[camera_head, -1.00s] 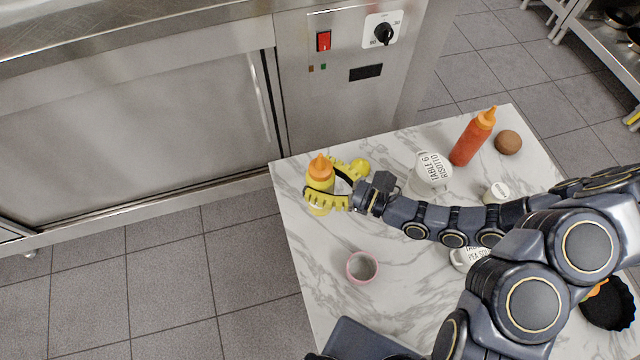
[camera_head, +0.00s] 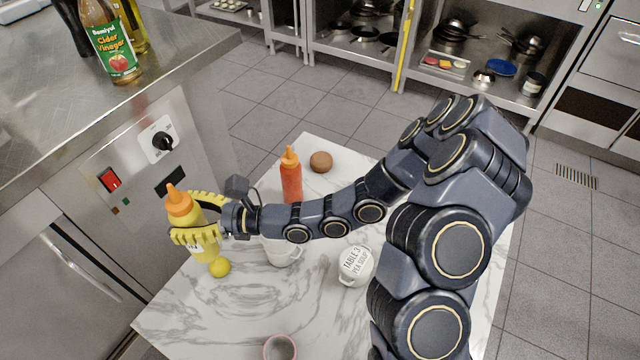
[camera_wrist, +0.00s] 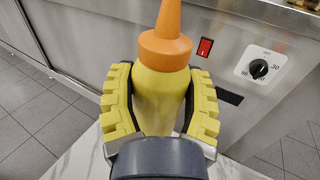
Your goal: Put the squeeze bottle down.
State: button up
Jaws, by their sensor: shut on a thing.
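The squeeze bottle (camera_head: 198,222) is yellow with an orange nozzle cap. My gripper (camera_head: 188,222) is shut around its body, at the left edge of the marble table in the head view. The bottle is close to upright, leaning slightly.
The marble table (camera_head: 235,318) holds a lemon (camera_head: 219,267), a red squeeze bottle (camera_head: 291,180), a brown ball (camera_head: 320,162), white labelled pots (camera_head: 355,267) and a pink-rimmed cup (camera_head: 279,349). A steel cabinet (camera_head: 135,185) stands close at left. Bare marble lies in front.

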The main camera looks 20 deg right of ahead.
jog(key=w+d+r+m+t+h, duration=0.5)
jog(key=w+d+r, duration=0.25)
jog(key=d, duration=0.25)
jog(key=w+d+r+m+t+h, duration=0.4)
jog(key=w+d+r+t, duration=0.25)
jog(key=d+r, duration=0.2)
jog(key=w+d+m+h, duration=0.1)
jog(key=d+m+h, duration=0.35)
jog(key=d, duration=1.45)
jog(key=s+d+f+h, duration=0.2)
jog(key=s+d+f, duration=0.2)
jog(key=d+f, duration=0.3)
jog(key=s+d+f+h, duration=0.1)
jog(key=s+d+f, duration=0.45)
jog(key=d, duration=0.35)
jog(key=s+d+f, duration=0.4)
jog(key=s+f, duration=0.2)
jog(key=f, duration=0.1)
notch_tip(320, 180, down, 10)
jog(key=shift+a+r+m+t+h, duration=0.15)
jog(key=shift+r+m+t+h, duration=0.05)
jog(key=shift+m+t+h, duration=0.2)
jog(key=shift+s+f, duration=0.1)
jog(key=shift+f, duration=0.05)
